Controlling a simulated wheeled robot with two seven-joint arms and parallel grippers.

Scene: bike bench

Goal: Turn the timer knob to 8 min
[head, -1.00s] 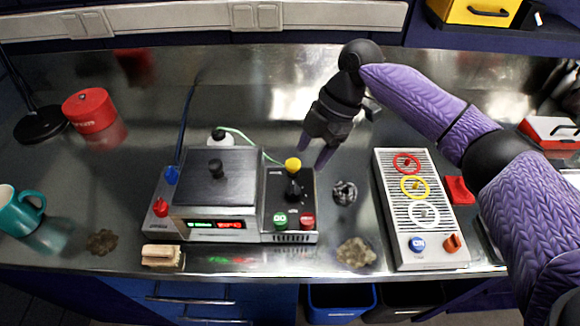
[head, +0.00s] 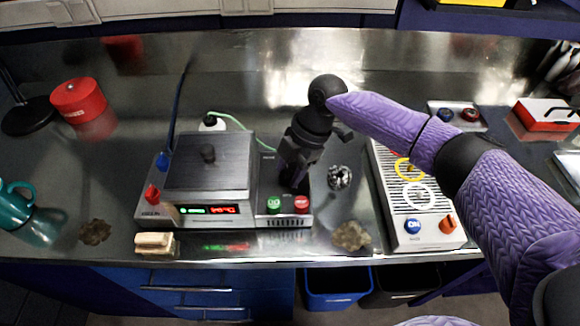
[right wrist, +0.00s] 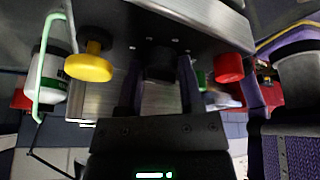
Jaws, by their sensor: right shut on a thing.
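The control box (head: 290,222) stands on the steel bench, with a green button (head: 273,204) and a red button (head: 301,204) at its front. My right gripper (head: 291,178) reaches down onto the box from above and hides its top. In the right wrist view, the two fingers of my right gripper (right wrist: 160,68) are on either side of a black knob (right wrist: 161,60) and shut on it. A yellow knob (right wrist: 90,66) is beside it, clear of the fingers. I cannot read the knob's setting or any minute marks. My left gripper is out of view.
A machine with a grey lid (head: 208,165) and a lit display (head: 207,210) adjoins the box on the left. A ribbed panel with coloured rings (head: 425,225) stands to the right.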

